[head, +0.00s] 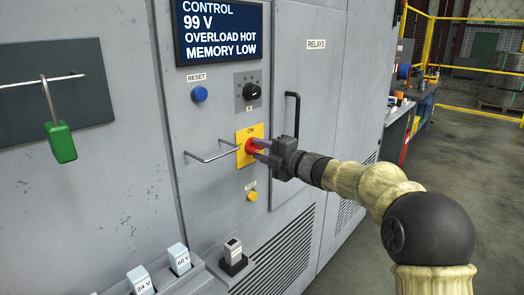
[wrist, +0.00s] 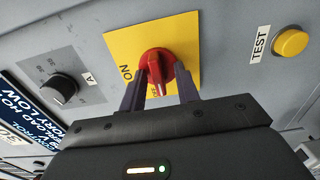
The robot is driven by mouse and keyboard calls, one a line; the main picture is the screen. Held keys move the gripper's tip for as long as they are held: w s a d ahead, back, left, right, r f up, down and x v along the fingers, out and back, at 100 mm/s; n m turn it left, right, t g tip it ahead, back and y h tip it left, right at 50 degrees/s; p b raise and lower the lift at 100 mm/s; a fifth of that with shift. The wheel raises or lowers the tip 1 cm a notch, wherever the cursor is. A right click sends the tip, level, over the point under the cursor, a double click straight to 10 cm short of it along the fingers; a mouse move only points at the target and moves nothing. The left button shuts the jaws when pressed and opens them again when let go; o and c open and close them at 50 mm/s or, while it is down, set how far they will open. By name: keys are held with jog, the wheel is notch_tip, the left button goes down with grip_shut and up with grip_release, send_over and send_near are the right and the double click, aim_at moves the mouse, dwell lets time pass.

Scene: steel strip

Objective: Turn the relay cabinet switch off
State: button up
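The relay cabinet switch is a red rotary knob (wrist: 157,66) on a yellow plate (wrist: 180,38) in the wrist view. The word ON is on the plate, left of the knob. In the head view the yellow plate (head: 242,157) is on the grey cabinet front, with ON at its top and the red knob (head: 250,146) partly behind my fingers. My gripper (wrist: 160,88) is open, one finger on each side of the knob. Small gaps seem to show between the fingers and the knob's raised grip; contact is not clear. Which way the grip points is hard to tell.
A horizontal bar handle (head: 212,156) juts out left of the switch, and a black vertical handle (head: 292,114) is to its right. A yellow TEST button (head: 252,196) is below. A black dial (head: 251,91) and blue RESET button (head: 200,94) are above. A display (head: 222,32) tops the panel.

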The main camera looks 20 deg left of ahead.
jog(key=shift+d, duration=0.1)
jog(key=b+v, duration=0.2)
jog(key=v, duration=1.5)
jog(key=shift+s+d, duration=0.1)
